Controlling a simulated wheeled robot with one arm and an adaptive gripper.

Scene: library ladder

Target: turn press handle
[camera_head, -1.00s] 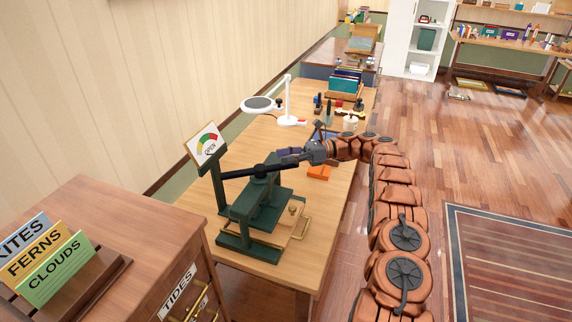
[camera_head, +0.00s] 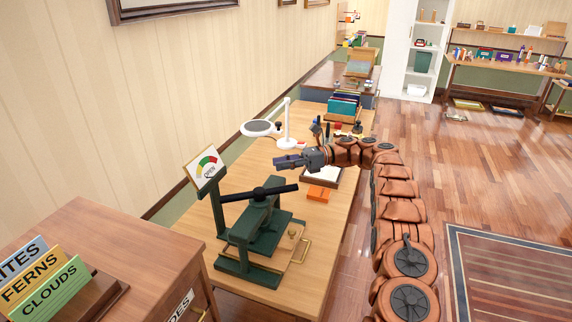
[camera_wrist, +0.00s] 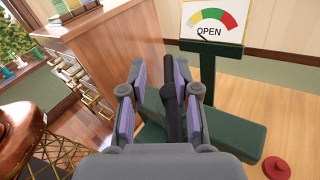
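The green press (camera_head: 262,230) stands on the near part of the wooden table. Its black bar handle (camera_head: 280,190) lies across the top, one end toward the gauge and the other to the right. My gripper (camera_head: 279,162) is open and empty, above and apart from the handle's right end. In the wrist view the handle (camera_wrist: 171,110) runs lengthwise between the two purple-padded fingers (camera_wrist: 160,72), seemingly below them.
A drawer cabinet (camera_head: 125,240) with label cards stands close at the near left. An orange block (camera_head: 318,193), a white lamp (camera_head: 287,125) and book racks (camera_head: 343,105) are farther along the table. Open floor (camera_head: 460,165) lies right of my arm.

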